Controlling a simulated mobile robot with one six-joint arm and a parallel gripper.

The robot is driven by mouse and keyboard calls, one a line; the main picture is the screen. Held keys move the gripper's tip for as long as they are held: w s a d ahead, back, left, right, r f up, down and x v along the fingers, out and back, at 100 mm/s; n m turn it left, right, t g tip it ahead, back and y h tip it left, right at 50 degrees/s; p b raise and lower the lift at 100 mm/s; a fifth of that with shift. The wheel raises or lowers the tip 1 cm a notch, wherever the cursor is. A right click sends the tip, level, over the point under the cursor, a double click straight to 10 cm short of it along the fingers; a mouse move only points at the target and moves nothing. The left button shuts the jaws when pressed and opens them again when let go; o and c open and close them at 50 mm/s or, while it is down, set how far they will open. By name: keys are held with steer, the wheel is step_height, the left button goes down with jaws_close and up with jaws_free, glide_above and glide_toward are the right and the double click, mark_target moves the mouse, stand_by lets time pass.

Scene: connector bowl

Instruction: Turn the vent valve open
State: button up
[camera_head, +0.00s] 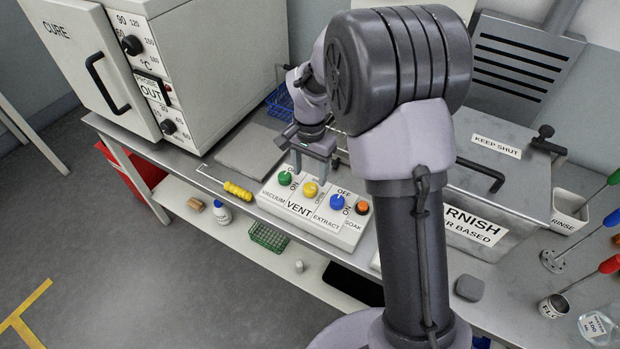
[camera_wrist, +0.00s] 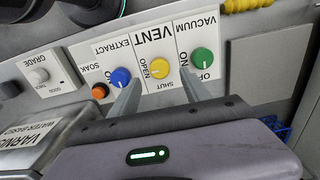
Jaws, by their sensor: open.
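The vent valve is a yellow knob (camera_head: 310,189) on a white control panel (camera_head: 349,235), between the green vacuum knob (camera_head: 285,177) and the blue extract knob (camera_head: 337,201). In the wrist view the yellow knob (camera_wrist: 160,71) has OPEN printed beside it to the left and SHUT below it. Which mark its pointer faces is too small to tell. My gripper (camera_head: 312,165) is open and empty, above and behind the knob in the head view. In the wrist view my gripper (camera_wrist: 160,80) has one finger on each side of the yellow knob, apart from it.
The orange soak knob (camera_head: 362,208) is at the panel's right end. A cure oven (camera_head: 200,70) stands left and a varnish tank (camera_head: 510,185) right. A yellow-handled tool (camera_head: 238,191) lies left of the panel. The lower shelf holds a green basket (camera_head: 268,237) and a bottle (camera_head: 222,212).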

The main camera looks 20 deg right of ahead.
mark_target(310, 186)
step_height(310, 186, up, 12)
steer(key=p, duration=0.3)
steer(key=shift+f, duration=0.1)
steer(key=s+a+r+n+t+y+b, duration=0.1)
steer(key=s+r+t, duration=0.1)
steer(key=s+r, duration=0.35)
steer(key=s+a+r+n+t+b, duration=0.1)
steer(key=s+a+r+n+b, duration=0.15)
steer(key=s, duration=0.65)
steer(key=s+a+f+n+t+y, duration=0.1)
steer(key=s+t, duration=0.1)
steer(key=s, duration=0.8)
steer(key=shift+s+t, duration=0.4)
